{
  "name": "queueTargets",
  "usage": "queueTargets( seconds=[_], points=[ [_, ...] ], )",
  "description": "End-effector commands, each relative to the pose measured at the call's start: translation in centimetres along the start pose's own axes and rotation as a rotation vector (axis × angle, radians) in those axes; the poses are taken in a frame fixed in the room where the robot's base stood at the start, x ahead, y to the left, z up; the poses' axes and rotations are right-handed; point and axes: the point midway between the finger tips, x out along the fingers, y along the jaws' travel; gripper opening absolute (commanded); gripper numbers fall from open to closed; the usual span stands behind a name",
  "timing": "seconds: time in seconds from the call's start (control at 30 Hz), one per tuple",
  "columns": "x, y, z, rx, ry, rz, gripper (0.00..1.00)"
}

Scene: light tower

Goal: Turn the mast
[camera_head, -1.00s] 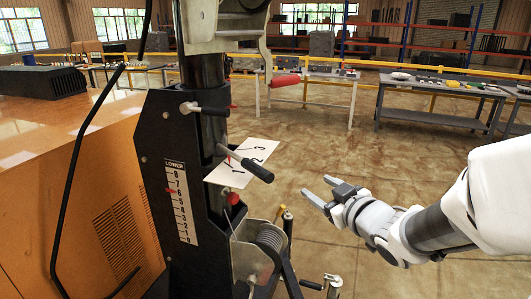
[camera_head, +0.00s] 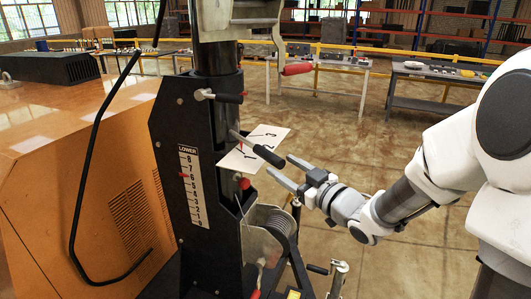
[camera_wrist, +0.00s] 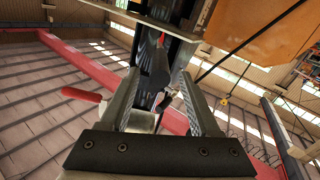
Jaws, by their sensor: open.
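The mast (camera_head: 217,62) is a dark upright column rising from the black frame (camera_head: 175,160) of the light tower. A lever with a black grip (camera_head: 268,155) sticks out from the column toward the lower right, over a white card (camera_head: 240,158) marked 1, 2, 3. My gripper (camera_head: 284,169) is open, with its fingertips close to the end of this grip. In the wrist view a dark rounded bar (camera_wrist: 158,65), seemingly the grip, shows between the open fingers. I cannot tell whether they touch it.
A winch drum (camera_head: 272,222) and a jack (camera_head: 338,278) stand below. The orange housing (camera_head: 75,165) fills the left.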

Motion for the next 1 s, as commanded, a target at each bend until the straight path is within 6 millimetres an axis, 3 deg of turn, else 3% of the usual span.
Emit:
queueTargets(
  seconds=[0.2,0.4,0.8,1.0],
  points=[
    [4.6,0.0,-0.1,0.0,0.001,-0.003,0.63],
    [7.2,0.0,-0.1,-0.001,0.0,-0.001,0.63],
    [8.0,0.0,0.0,-0.001,0.0,0.001,0.63],
    [7.9,0.0,0.0,-0.001,-0.001,0.001,0.29]
  ],
)
